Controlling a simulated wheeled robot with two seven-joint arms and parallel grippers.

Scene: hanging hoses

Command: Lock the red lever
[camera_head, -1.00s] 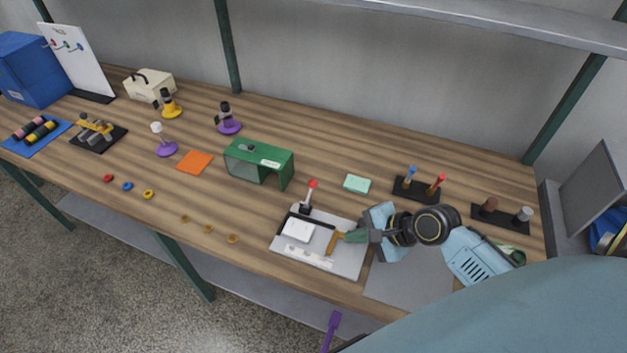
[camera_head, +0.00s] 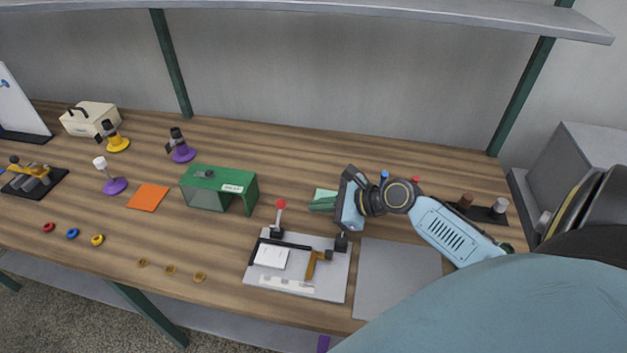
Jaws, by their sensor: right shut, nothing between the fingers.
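The red lever, a red ball knob (camera_head: 281,204) on a thin rod, stands nearly upright at the back left of a grey plate (camera_head: 337,282). A black bar (camera_head: 285,244) runs across the plate from near the lever's foot to an orange-brown handle (camera_head: 312,265). A white block (camera_head: 272,257) and a pale strip lie on the plate. My right gripper (camera_head: 314,204) is shut and empty, right of the red knob and apart from it. My left gripper is not in view.
A green box-like cover (camera_head: 219,189) stands left of the lever. A mint pad (camera_head: 325,194) lies behind the plate. A flat grey sheet (camera_head: 398,279) lies to its right. Dark racks with pegs (camera_head: 484,214) stand further right.

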